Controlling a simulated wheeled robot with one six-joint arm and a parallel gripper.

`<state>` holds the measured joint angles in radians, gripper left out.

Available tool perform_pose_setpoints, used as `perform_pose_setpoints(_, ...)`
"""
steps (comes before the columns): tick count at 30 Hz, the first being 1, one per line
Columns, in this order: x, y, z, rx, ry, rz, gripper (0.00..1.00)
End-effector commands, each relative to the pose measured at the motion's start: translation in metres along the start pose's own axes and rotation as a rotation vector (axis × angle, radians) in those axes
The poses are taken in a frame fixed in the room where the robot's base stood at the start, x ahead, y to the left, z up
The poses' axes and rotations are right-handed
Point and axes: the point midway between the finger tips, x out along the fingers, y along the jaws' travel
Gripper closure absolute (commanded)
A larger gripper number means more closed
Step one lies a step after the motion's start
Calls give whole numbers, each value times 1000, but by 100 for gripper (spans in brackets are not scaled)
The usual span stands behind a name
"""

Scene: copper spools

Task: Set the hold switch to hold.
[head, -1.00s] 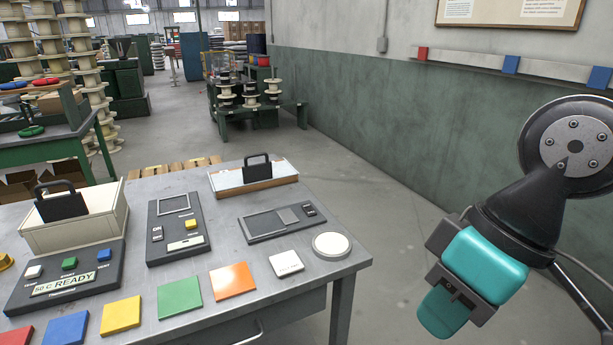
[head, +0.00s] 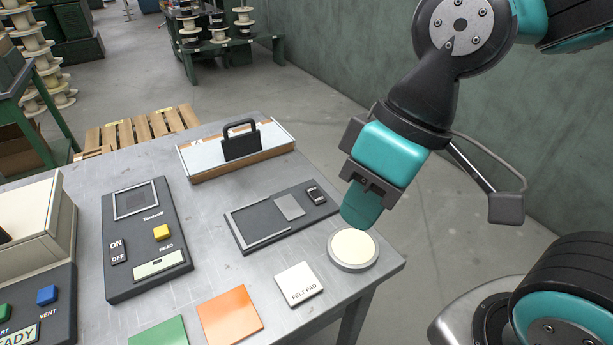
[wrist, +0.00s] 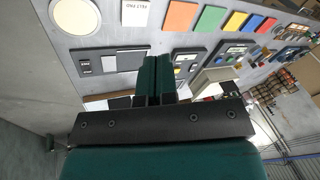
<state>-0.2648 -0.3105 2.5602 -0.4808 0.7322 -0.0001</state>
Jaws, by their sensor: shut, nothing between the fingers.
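A small black rocker switch (head: 316,195) with white lettering too small to read sits at the right end of a dark panel (head: 245,238). I take it for the hold switch; its setting is not clear. A grey square plate (head: 289,207) lies beside it on the panel. The panel also shows in the wrist view (wrist: 130,66), partly behind my fingers. My gripper (head: 361,210) is shut and empty. It is to the right of the switch in the head view, above the table near the round cream pad, and apart from the switch.
A round cream pad (head: 353,248) and a white felt pad (head: 299,285) lie in front of the panel. A tray with a black handle (head: 240,142) stands behind it. Another panel with an ON/OFF switch (head: 117,252) is at left. The table's right edge is close.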

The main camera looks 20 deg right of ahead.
Motion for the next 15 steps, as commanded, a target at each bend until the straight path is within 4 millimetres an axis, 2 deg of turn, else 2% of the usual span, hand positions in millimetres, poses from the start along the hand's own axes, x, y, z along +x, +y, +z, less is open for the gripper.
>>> perform_pose_setpoints(5, 0, 1, -1, -7, 0, 2, 100)
perform_pose_setpoints(8, 1, 11, -14, -71, -3, 21, 100)
perform_pose_setpoints(11, 2, 36, -39, -222, -14, 66, 100)
perform_pose_setpoints(15, 11, 88, -86, -527, -67, 152, 100)
